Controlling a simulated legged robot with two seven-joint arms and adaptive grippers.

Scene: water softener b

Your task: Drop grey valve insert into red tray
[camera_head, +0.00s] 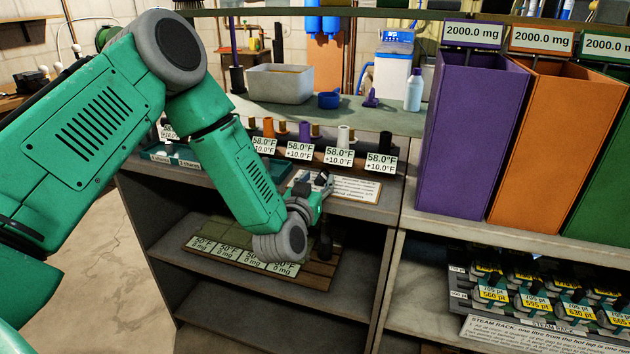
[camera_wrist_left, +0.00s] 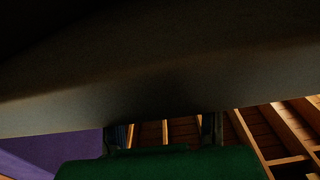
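My left arm comes in from the left and bends down to the front of the shelf unit. My left gripper (camera_head: 321,183) is small here, near the front edge of the upper shelf, below the label row. Its fingers are too small and dark to read, and nothing clear shows in it. In the left wrist view, a broad dark surface covers the top, with my green hand at the bottom. A pale grey-white cylinder (camera_head: 343,136) stands in the row behind the gripper; I cannot tell whether it is the grey valve insert. No red tray is identifiable. My right gripper is out of view.
Orange (camera_head: 268,127), purple (camera_head: 305,130) and black (camera_head: 385,141) cylinders share the row. A teal tray (camera_head: 172,157) lies at its left. A tall purple bin (camera_head: 468,140) and orange bin (camera_head: 550,145) stand to the right. A labelled board (camera_head: 318,282) lies on the shelf below.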

